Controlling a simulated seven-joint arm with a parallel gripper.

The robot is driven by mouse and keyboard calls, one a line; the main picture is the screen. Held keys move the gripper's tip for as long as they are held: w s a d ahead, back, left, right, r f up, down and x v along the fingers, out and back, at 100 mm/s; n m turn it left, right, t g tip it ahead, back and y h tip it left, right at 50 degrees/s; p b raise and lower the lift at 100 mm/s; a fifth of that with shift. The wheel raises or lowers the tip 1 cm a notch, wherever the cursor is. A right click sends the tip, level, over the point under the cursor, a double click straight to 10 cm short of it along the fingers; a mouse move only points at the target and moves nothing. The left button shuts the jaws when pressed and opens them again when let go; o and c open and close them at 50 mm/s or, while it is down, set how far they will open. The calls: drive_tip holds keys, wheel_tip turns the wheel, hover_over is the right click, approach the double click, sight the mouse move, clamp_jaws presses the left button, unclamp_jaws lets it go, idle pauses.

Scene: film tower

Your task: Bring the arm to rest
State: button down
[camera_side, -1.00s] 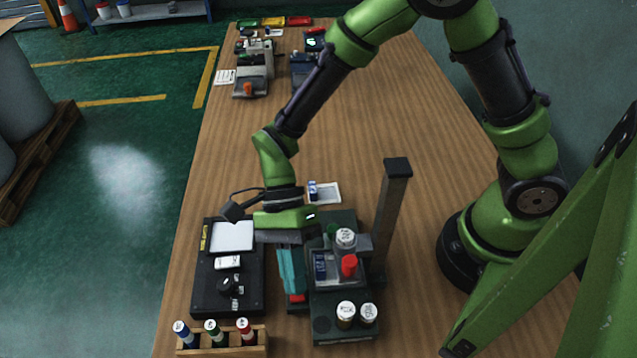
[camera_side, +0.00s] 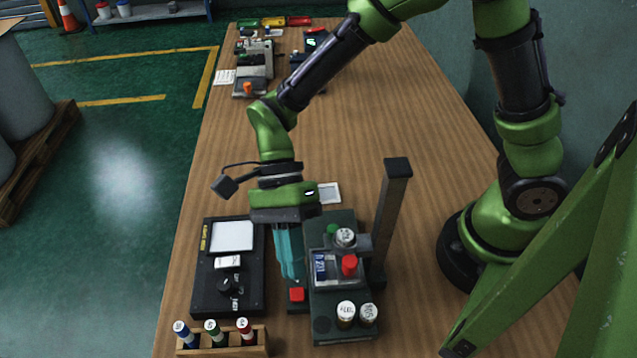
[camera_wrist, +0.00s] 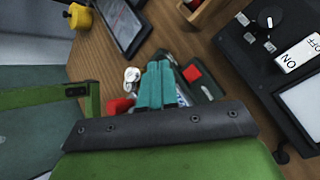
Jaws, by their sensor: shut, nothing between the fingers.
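My gripper (camera_side: 290,277) points down with its teal fingers together and nothing between them. I cannot tell whether the fingertips touch anything. In the wrist view the closed fingers (camera_wrist: 158,72) reach over the machine, with the red button (camera_wrist: 192,73) beside them. The machine holds a blue-labelled piece (camera_side: 320,266), a red knob (camera_side: 349,265) and a white-capped cylinder (camera_side: 345,237). A brown upright post (camera_side: 391,215) stands at its right.
A black control box (camera_side: 205,290) with a white panel lies to the left. A wooden rack (camera_side: 255,347) of coloured markers is at the front. A white tray (camera_side: 330,193) lies behind my gripper, partly hidden. Small equipment (camera_side: 255,65) stands at the far end. The middle-right tabletop (camera_side: 420,130) is clear.

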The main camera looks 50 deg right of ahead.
idle(0.5)
drive_tip(key=shift+f+n, duration=0.1)
drive_tip(key=shift+n, duration=0.2)
drive_tip(key=d+n, duration=0.1)
drive_tip(key=d+n+t, duration=0.1)
drive_tip(key=n, duration=0.1)
drive_tip(key=shift+f+h, duration=0.4)
drive_tip(key=w+d+r+n+t+h, duration=0.1)
drive_tip(key=d+r+n+t, duration=0.3)
drive_tip(key=d, duration=0.7)
drive_tip(key=d+r+n+t+h, duration=0.2)
drive_tip(key=d+r+n+t, duration=0.3)
drive_tip(key=d+r+t, duration=0.4)
wheel_tip(320, 180, up, 3)
drive_tip(key=shift+w+d+f, duration=0.1)
drive_tip(key=shift+w+d, duration=0.3)
drive_tip(key=shift+d, duration=0.6)
